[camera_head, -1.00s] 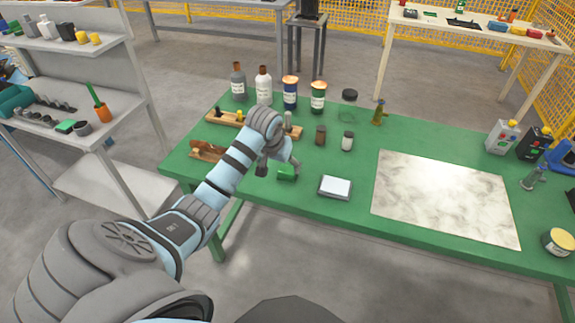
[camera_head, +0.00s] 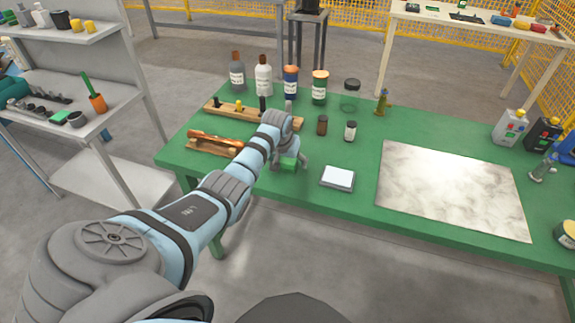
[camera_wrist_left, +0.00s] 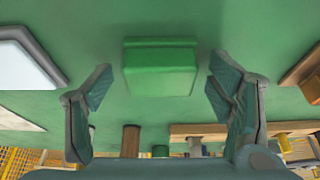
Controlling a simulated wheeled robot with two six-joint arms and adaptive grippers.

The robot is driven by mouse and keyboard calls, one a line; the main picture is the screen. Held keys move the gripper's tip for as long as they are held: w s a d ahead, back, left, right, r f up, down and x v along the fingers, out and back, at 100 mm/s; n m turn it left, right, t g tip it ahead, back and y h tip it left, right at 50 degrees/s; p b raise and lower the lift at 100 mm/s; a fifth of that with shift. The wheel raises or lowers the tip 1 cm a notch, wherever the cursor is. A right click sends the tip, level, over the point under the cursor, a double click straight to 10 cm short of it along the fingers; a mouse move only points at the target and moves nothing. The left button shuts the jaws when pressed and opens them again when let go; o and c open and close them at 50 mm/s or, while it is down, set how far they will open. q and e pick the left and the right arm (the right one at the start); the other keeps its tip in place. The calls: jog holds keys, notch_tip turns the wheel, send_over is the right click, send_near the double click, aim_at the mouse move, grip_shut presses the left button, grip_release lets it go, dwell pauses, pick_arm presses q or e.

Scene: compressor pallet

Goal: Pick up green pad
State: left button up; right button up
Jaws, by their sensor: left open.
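The green pad (camera_head: 287,164) is a small block on the green table, left of the white-topped scale (camera_head: 338,178). My left gripper (camera_head: 289,161) is at the pad, coming in from the left. In the left wrist view the pad (camera_wrist_left: 160,67) lies ahead, between the two spread fingers of the left gripper (camera_wrist_left: 158,84). Gaps show between the pad and both fingers, and nothing is held. The gripper partly covers the pad in the head view. My right gripper is not in view.
A wooden rack (camera_head: 222,106) and a wooden holder (camera_head: 207,146) lie left of the gripper. A small brown bottle (camera_head: 322,126) and a white-labelled jar (camera_head: 350,131) stand behind it. A pale marbled sheet (camera_head: 450,190) covers the table to the right.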

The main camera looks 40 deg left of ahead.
aim_at(288, 160)
pick_arm(q)
jog(key=shift+r, duration=0.1)
jog(key=c, duration=1.2)
notch_tip(288, 160, up, 8)
jog(key=shift+r+p, duration=0.25)
jog(key=shift+p, duration=1)
notch_tip(288, 160, up, 12)
jog(key=shift+f+p, duration=0.25)
jog(key=shift+p, duration=0.3)
